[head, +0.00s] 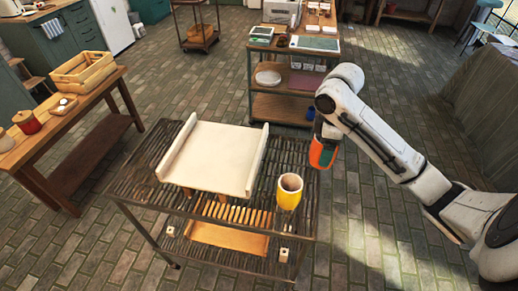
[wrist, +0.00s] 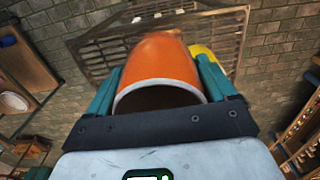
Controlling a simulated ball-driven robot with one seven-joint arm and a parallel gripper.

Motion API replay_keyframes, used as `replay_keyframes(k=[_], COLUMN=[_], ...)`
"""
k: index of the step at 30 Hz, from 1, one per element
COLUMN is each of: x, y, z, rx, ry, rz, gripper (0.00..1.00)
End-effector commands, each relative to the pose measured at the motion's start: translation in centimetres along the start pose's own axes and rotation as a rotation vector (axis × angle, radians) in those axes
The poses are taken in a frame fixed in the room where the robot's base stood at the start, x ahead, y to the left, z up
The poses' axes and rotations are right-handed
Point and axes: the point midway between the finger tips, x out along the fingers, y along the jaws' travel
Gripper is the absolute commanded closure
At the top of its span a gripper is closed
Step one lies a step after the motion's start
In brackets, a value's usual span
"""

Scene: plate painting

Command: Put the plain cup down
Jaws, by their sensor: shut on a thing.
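My gripper (head: 326,143) is shut on an orange cup (head: 322,155) with a pale rim. In the wrist view the orange cup (wrist: 160,62) sits between the teal fingers, its open mouth facing the camera. No pattern shows on its visible side. In the head view it is held in the air by the right edge of the dark slatted table (head: 140,180). A yellow cup (head: 289,192) with a cream rim stands upright on the table's right part; a yellow patch of it (wrist: 206,52) shows behind the orange cup in the wrist view.
A cream board with raised sides (head: 212,157) covers the table's middle. A shelf cart (head: 285,80) stands behind, a wooden bench (head: 75,130) at left. Bare slats show around the yellow cup.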

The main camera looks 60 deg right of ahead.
Motion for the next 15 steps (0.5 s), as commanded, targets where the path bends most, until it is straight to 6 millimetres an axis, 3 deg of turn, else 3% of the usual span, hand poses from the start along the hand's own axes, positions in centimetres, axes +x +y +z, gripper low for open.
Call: replay_keyframes(k=[15], x=[2.8], y=[5.1], z=[-3.8], rx=[-0.001], ry=[0.002], rz=[-0.001], gripper=[0.57])
